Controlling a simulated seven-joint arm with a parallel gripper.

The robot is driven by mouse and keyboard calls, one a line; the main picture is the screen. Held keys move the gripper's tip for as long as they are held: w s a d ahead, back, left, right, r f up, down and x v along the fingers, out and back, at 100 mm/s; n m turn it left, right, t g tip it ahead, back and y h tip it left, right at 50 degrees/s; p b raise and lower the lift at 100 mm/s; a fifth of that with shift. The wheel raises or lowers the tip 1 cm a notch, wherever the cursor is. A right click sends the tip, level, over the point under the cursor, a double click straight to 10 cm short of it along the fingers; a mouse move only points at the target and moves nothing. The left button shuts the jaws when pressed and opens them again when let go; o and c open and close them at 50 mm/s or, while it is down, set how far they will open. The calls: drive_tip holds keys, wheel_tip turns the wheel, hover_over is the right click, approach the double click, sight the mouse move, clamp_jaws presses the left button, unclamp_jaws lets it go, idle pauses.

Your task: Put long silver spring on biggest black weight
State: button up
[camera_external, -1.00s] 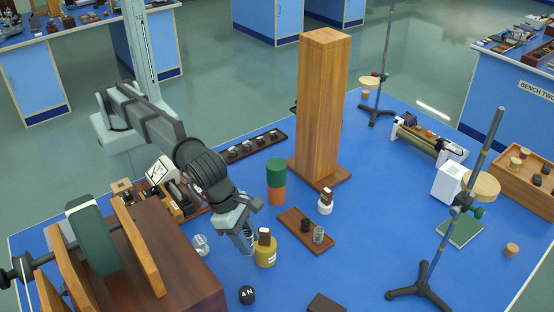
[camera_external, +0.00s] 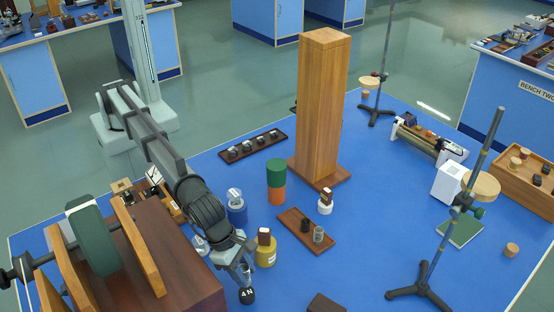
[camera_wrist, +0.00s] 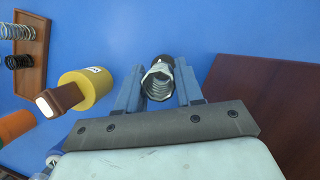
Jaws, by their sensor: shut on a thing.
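My gripper (camera_external: 243,278) is shut on a long silver spring (camera_wrist: 157,84), which shows end-on between the fingers in the wrist view. The black weight (camera_external: 247,297), a rounded piece marked 4 N, stands on the blue bench directly below the gripper in the external view. In the wrist view the black weight (camera_wrist: 164,60) shows just past the spring's far end. I cannot tell whether spring and weight touch. The fingers hide most of the spring in the external view.
A yellow cylinder (camera_external: 266,256) topped by a brown block stands close by, right of my gripper. A wooden tray (camera_external: 290,217) holds another silver spring (camera_external: 318,234) and a black one (camera_external: 306,226). A dark wooden box (camera_external: 190,285) stands left. A blue cylinder (camera_external: 237,214) stands behind.

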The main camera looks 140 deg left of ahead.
drive_tip(key=shift+f, duration=2.1)
drive_tip(key=shift+f, duration=0.2)
drive_tip(key=o, duration=1)
drive_tip(key=shift+r, duration=0.1)
drive_tip(key=v, duration=1.2)
drive_tip(key=shift+r, duration=0.1)
